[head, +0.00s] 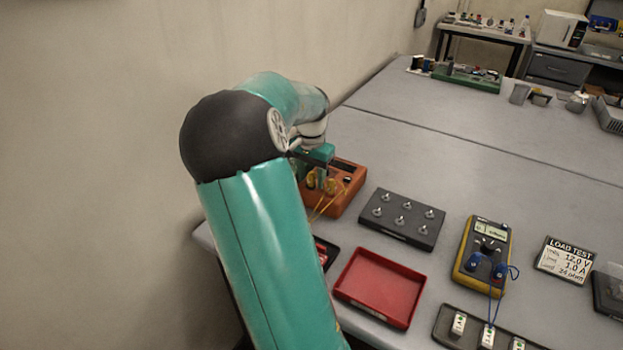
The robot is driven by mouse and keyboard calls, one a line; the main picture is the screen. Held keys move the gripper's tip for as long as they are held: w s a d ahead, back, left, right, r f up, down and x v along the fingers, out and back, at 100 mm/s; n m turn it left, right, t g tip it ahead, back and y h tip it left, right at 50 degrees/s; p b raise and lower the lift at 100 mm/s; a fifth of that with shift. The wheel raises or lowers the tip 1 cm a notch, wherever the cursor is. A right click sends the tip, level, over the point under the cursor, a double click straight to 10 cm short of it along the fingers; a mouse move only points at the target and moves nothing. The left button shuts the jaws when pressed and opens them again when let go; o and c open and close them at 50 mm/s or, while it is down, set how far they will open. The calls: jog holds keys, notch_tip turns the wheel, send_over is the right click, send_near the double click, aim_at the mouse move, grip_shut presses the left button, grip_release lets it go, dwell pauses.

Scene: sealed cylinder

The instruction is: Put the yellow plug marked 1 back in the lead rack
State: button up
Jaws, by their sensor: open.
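Yellow plugs (330,187) with yellow leads sit at an orange-brown box (348,200) left of the table's middle. Their markings are too small to read, so I cannot tell which is marked 1. My gripper (320,177) is open, pointing down over this box, close to the plugs. My arm hides part of it, and I cannot tell whether it touches a plug. I cannot make out for certain which thing is the lead rack.
A dark block with several metal posts (405,234), an empty red tray (352,295), a yellow meter with blue plugs (468,275) and a LOAD TEST card (566,258) stand nearby. A black holder (446,318) with white blocks is at the front. The table behind is largely clear.

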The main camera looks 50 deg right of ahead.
aim_at(312, 172)
grip_shut()
jog(key=shift+r, duration=0.2)
jog(key=shift+r, duration=2.85)
